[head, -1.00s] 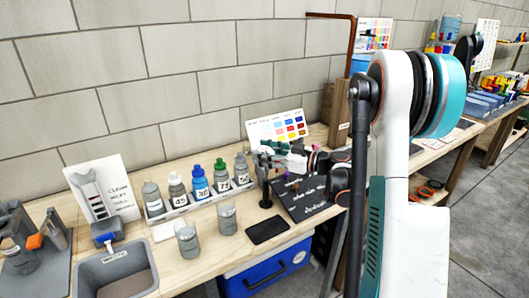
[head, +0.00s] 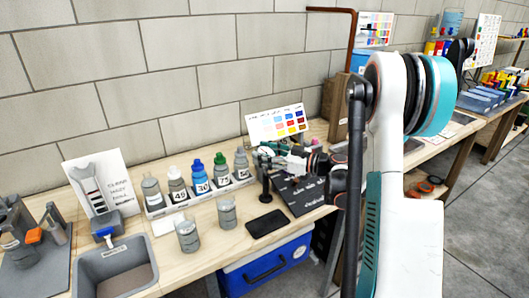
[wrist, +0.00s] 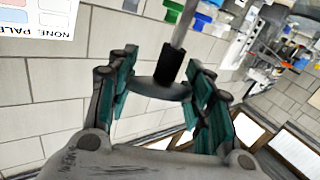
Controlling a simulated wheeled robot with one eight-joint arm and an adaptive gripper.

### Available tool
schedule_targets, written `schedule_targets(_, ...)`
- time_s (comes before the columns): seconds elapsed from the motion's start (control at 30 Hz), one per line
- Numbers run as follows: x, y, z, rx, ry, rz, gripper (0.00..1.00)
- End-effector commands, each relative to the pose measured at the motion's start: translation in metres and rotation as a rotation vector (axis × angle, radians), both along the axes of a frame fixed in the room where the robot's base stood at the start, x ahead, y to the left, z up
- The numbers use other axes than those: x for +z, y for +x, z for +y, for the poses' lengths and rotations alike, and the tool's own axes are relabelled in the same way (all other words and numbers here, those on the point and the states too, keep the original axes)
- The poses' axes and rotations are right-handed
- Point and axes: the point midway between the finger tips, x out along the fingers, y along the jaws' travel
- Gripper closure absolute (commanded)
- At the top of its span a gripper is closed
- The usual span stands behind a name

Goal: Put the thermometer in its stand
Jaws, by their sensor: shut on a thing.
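The thermometer (wrist: 160,92) shows in the wrist view as a grey disc with a black collar and a thin metal stem running toward the top edge. My gripper (wrist: 163,85) has its teal-lined fingers closed on both sides of the disc. In the head view my gripper (head: 277,158) is above the bench, close over a small black upright post on a round foot (head: 265,192), which looks like the stand. The thermometer is too small there to make out, and I cannot tell whether it touches the post.
A rack (head: 203,196) of labelled bottles stands left of the post, with two grey jars (head: 227,212) before it. A black pad (head: 267,223) lies in front. A dark board (head: 300,194) is to the right. A colour chart (head: 277,123) stands behind. A grey bin (head: 115,268) is front left.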

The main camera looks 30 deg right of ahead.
Motion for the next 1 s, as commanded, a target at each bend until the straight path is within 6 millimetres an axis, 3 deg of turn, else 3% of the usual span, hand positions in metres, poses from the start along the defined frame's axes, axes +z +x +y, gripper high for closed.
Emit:
schedule_targets(0.83,-0.014,0.000,0.000,0.000,0.000,0.000,0.81)
schedule_targets(0.87,-0.014,0.000,0.000,0.000,0.000,0.000,0.51)
schedule_targets(0.97,-0.014,0.000,0.000,0.000,0.000,0.000,0.30)
schedule_targets(1.0,-0.014,0.000,0.000,0.000,0.000,0.000,0.30)
